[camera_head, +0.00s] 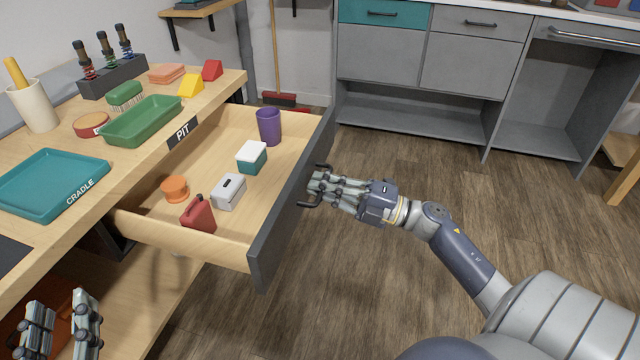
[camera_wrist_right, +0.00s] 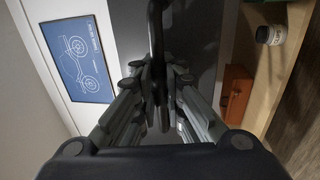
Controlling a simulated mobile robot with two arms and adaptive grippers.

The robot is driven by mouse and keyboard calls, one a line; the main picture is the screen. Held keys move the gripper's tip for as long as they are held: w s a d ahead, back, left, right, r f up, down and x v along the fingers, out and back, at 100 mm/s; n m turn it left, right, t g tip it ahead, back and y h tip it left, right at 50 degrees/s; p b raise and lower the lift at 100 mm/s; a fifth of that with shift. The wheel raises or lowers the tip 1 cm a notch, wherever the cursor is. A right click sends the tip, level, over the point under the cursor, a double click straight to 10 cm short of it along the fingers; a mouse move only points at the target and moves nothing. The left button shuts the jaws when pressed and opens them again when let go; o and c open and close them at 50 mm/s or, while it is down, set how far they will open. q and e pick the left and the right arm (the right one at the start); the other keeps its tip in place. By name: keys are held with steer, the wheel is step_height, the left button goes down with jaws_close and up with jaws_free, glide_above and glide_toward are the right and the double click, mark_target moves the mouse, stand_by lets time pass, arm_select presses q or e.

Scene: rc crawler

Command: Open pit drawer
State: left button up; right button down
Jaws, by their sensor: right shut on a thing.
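The pit drawer (camera_head: 160,215) is pulled well out from under the bench, below the black PIT label (camera_head: 183,133). Its dark grey front (camera_head: 288,215) has a black handle (camera_head: 312,203). My right gripper (camera_head: 322,187) is shut on the handle, which also shows between the fingers in the right wrist view (camera_wrist_right: 156,40). My left gripper (camera_head: 62,325) is open and empty at the lower left.
The bench top holds a teal CRADLE tray (camera_head: 100,167), a green tray (camera_head: 142,121), a white holder (camera_head: 36,105) and a rack with shock absorbers (camera_head: 112,77). A grey cabinet (camera_head: 430,55) stands at the back. The wooden floor right of the drawer is clear.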

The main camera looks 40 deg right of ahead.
steer(key=shift+f, duration=0.15)
steer(key=c, duration=2)
jaws_free()
steer(key=shift+o, duration=0.2)
steer(key=v, duration=1.2)
